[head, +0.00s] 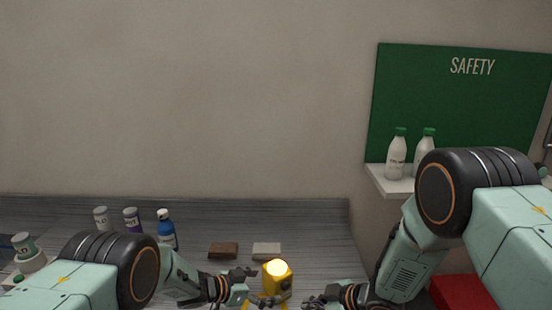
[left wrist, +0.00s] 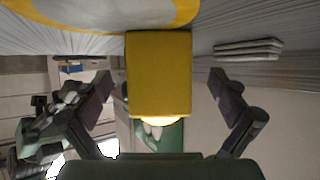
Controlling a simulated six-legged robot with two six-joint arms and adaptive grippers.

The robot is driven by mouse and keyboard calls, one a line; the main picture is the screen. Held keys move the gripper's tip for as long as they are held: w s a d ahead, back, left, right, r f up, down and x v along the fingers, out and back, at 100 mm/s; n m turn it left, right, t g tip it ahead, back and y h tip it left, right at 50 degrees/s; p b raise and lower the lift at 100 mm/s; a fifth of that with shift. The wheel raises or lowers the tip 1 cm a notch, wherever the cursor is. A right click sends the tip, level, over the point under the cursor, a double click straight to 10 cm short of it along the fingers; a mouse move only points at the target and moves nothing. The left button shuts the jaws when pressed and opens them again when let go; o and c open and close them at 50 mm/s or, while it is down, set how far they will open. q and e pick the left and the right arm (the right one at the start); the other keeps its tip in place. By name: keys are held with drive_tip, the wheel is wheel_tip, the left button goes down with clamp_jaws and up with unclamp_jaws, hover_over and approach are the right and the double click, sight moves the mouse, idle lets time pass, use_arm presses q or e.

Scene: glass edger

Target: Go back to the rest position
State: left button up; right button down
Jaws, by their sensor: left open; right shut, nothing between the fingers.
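My left gripper (head: 252,284) is low in the middle of the head view, beside a yellow block-shaped unit with a glowing lamp on top (head: 277,277). In the left wrist view, its two dark fingers (left wrist: 164,85) are spread wide. The yellow unit (left wrist: 158,70) shows between them in that picture, with a gap on each side. My right gripper (head: 314,302) is at the bottom edge of the head view, right of the yellow unit. It is shut and empty, and partly cut off by the frame.
A brown block (head: 223,251) and a pale block (head: 267,250) lie on the grey bench (head: 310,225) behind the grippers. Several bottles, one blue (head: 166,230), stand at left. White bottles (head: 396,155) stand on a wall shelf (head: 385,182) by my right arm. A red object (head: 462,292) is lower right.

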sight(268, 286)
use_arm(q)
drive_tip(key=shift+x, duration=1.55)
drive_tip(key=shift+v, duration=2.65)
drive_tip(key=v, duration=0.6)
drive_tip(key=shift+s+a+r, duration=0.2)
drive_tip(key=x, duration=1.2)
drive_tip(key=shift+w+f, duration=0.1)
use_arm(e)
drive_tip(key=shift+w+a, duration=0.5)
drive_tip(key=shift+w, duration=0.3)
drive_tip(key=shift+w+a, duration=0.55)
drive_tip(key=shift+w, duration=0.25)
drive_tip(key=shift+w+a, duration=0.5)
drive_tip(key=shift+w, duration=0.3)
use_arm(q)
drive_tip(key=shift+a+r, duration=0.15)
drive_tip(key=shift+r, duration=0.1)
use_arm(e)
drive_tip(key=shift+s, duration=0.15)
